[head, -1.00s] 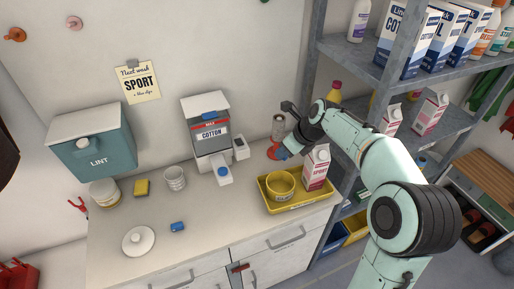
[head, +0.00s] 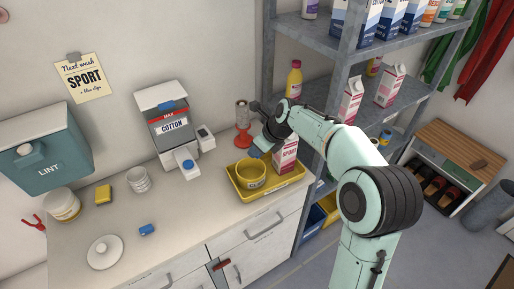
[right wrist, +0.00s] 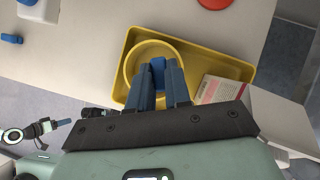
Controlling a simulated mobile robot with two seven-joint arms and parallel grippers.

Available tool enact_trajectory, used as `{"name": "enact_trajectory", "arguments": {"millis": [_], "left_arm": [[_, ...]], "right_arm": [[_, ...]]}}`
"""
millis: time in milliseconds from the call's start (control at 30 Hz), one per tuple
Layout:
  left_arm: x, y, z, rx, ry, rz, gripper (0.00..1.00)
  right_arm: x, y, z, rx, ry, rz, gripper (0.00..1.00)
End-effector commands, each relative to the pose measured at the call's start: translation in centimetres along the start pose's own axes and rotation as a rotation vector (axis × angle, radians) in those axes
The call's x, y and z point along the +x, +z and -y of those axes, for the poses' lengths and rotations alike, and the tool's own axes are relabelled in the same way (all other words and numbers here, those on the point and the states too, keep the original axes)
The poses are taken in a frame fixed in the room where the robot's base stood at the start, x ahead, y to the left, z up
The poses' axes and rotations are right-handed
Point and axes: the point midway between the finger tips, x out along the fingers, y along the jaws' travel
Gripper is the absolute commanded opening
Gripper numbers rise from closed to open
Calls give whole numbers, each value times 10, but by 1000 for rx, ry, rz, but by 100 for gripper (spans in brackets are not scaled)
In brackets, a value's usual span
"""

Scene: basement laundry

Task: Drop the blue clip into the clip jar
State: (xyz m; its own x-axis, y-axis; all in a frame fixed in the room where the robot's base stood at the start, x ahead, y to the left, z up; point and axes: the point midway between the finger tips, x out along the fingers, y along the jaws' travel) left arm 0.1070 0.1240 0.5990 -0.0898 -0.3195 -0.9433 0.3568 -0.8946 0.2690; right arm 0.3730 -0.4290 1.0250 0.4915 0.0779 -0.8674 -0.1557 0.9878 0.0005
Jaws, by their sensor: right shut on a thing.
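My right gripper (head: 257,151) is over the yellow bowl (head: 250,178) in the yellow tray (head: 285,184). In the right wrist view its dark blue fingers (right wrist: 161,80) are shut on a bright blue piece (right wrist: 158,67), which looks like the blue clip. The bowl (right wrist: 128,68) lies below it in that view. The bowl's label is too small to read. An open white jar (head: 62,207) stands at the counter's left, with a white lid (head: 104,252) lying in front. Another small blue object (head: 147,229) lies on the counter. My left gripper (right wrist: 62,123) seems to show only in the right wrist view; its jaws are unclear.
A pink-and-white SPORT carton (head: 286,158) stands in the tray beside the bowl. A sponge (head: 103,194) and white cup (head: 138,180) stand left. A grey shelf (head: 335,110) borders the right. The counter's middle front is clear.

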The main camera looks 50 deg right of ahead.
Motion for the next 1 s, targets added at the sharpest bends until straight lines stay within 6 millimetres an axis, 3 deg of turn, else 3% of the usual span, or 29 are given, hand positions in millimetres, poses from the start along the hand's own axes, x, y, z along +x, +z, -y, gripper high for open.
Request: {"name": "enact_trajectory", "arguments": {"millis": [133, 167, 200, 267, 667, 1000], "left_arm": [[-1, -1, -1, 1, 0, -1, 43], [-1, -1, -1, 1, 0, -1, 43], [-1, -1, -1, 1, 0, -1, 43], [-1, -1, -1, 1, 0, -1, 43], [-2, -1, -1, 1, 1, -2, 43], [-12, -4, -6, 3, 2, -7, 43]], "right_arm": [[-1, 1, 0, 0, 0, 1, 0], [-1, 1, 0, 0, 0, 1, 21], [-1, 1, 0, 0, 0, 1, 34], [-1, 1, 0, 0, 0, 1, 48], [-11, 2, 0, -1, -2, 2, 48], [-82, 2, 1, -1, -4, 5, 48]]}}
